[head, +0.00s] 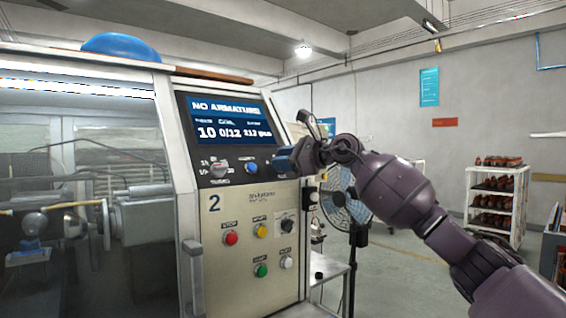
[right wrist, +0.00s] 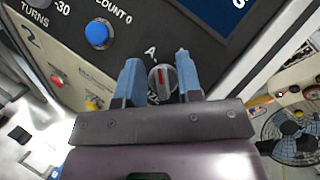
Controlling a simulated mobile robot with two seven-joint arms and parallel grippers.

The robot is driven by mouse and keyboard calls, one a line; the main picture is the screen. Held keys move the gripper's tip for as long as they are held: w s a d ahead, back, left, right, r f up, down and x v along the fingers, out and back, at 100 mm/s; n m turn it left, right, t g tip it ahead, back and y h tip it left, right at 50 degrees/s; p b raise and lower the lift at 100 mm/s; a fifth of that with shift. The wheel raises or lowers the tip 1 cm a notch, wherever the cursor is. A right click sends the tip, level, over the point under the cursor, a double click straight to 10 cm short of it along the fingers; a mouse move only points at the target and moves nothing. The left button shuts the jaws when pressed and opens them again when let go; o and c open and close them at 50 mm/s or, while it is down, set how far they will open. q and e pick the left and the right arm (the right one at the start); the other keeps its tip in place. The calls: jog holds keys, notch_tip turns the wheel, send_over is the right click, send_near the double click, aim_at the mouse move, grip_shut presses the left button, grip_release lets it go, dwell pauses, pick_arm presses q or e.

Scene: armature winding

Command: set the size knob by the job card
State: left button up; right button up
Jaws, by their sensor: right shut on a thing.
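The size knob (right wrist: 163,82) is a grey round knob with a red mark, on the dark panel of the winding machine. In the right wrist view the letter A stands just above it, and the red mark points roughly up toward it; a letter below is partly covered. My right gripper (right wrist: 158,66) has its two blue fingers on either side of the knob and is shut on it. In the head view my right gripper (head: 284,160) hides the knob. My left gripper is out of view. I cannot make out a job card for certain.
The machine's screen (head: 228,120) reads "NO ARMATURE", 10 and 0/12. Left of my gripper are another knob (head: 218,170) and a blue button (head: 250,167). Red (head: 231,238), yellow and green buttons sit below. A fan (head: 345,205) stands behind my arm; a shelf cart (head: 497,200) is at right.

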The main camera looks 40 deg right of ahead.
jog(key=n+g+y, duration=0.1)
jog(key=n+g, duration=0.1)
jog(key=n, duration=0.1)
jog(key=shift+n, duration=0.3)
dwell(0.3)
jog(key=o, duration=0.6)
jog(key=shift+c, duration=0.2)
jog(key=b+v, duration=0.1)
jog(key=v, duration=0.9)
jog(key=shift+s+d, duration=0.2)
jog(key=shift+s, duration=0.1)
jog(key=shift+r, duration=0.1)
